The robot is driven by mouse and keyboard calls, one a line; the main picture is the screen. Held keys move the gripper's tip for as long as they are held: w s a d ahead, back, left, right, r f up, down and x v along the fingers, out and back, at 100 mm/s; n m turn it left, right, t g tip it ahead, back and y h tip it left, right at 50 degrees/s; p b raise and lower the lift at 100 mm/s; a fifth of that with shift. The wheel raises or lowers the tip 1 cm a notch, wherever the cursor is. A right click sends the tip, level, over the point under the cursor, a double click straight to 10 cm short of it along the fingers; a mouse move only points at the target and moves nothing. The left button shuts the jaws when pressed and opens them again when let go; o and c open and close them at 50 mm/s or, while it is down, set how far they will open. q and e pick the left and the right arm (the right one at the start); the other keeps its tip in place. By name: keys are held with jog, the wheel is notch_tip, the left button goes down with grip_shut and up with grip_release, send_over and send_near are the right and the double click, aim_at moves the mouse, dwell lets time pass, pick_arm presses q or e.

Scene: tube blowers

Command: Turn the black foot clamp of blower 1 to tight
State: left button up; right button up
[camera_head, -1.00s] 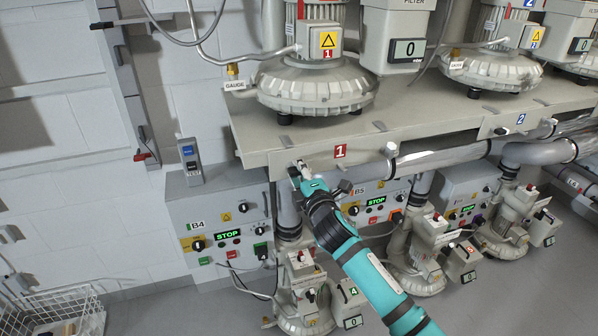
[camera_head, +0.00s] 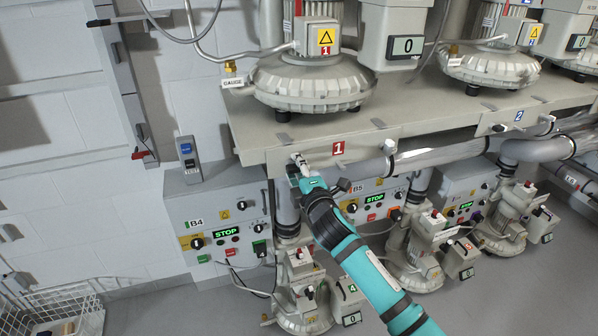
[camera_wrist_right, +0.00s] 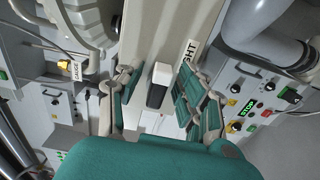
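Blower 1 (camera_head: 312,82) stands on the grey bench (camera_head: 420,120), with a red "1" plate on the bench's front face. My right gripper (camera_head: 298,165) is at that front face, left of the plate. In the right wrist view my right gripper (camera_wrist_right: 160,90) is open, its fingers apart on either side of a small clamp (camera_wrist_right: 157,86) with a black face and a pale end. I see gaps on both sides of the clamp. A label (camera_wrist_right: 188,60) partly hidden by the right-hand finger reads "...GHT". In the head view my gripper mostly hides the clamp. My left gripper is not in view.
Control box B4 (camera_head: 215,222) and box B5 (camera_head: 372,202) are below the bench, with small pumps (camera_head: 303,290) and a vertical pipe near my arm.

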jog(key=v, duration=1.2)
